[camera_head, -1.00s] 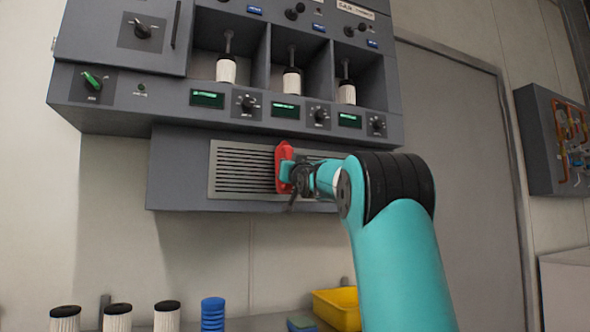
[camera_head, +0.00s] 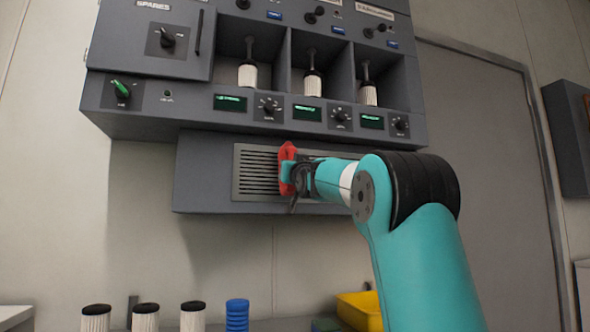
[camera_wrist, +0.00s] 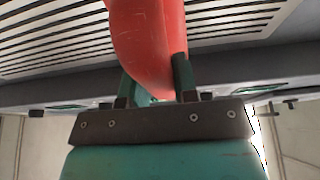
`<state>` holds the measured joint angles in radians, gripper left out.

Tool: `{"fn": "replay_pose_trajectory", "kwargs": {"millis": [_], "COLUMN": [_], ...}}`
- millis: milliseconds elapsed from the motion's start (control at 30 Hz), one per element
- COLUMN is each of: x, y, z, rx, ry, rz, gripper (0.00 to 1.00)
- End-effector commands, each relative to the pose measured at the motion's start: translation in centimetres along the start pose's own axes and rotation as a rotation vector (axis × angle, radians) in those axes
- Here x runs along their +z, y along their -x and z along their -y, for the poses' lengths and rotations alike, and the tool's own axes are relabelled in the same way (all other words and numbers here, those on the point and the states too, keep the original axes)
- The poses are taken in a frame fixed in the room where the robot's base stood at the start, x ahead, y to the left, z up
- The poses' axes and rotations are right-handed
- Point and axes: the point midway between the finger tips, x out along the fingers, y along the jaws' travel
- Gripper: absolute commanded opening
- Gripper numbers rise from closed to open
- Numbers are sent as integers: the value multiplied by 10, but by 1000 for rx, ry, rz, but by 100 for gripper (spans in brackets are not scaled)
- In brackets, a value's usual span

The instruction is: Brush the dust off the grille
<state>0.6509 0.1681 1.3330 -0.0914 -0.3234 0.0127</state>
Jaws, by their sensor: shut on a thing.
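The grille (camera_head: 258,172) is a light metal panel with dark horizontal slots, set in the grey box under the chamber cabinet. My gripper (camera_head: 291,173) is at the grille and shut on a red brush (camera_head: 287,162). In the wrist view my gripper (camera_wrist: 155,88) has its two fingers on either side of the red brush body (camera_wrist: 147,45), with the slots of the grille (camera_wrist: 235,20) behind it. My arm hides the right part of the grille in the head view. The bristles are hidden, so contact with the grille cannot be told. I cannot make out dust.
The cabinet above has three bays holding white cartridges (camera_head: 247,75), with knobs and displays below them. Below stand several white black-capped cylinders (camera_head: 145,318), a blue ribbed cylinder (camera_head: 237,314) and a yellow bin (camera_head: 358,311). The wall left of the grille is clear.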

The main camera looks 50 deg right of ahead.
Motion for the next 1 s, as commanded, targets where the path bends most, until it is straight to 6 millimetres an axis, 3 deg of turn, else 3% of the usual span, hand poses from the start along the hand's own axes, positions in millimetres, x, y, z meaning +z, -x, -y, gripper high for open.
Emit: {"fn": "replay_pose_trajectory", "kwargs": {"millis": [167, 700, 1000], "x": [-1, -20, -24], "y": [4, 53, 56], "z": [0, -1, -1], "rx": [0, 1, 0], "ry": [0, 1, 0], "rz": [-3, -2, -2], "gripper": [8, 8, 8]}}
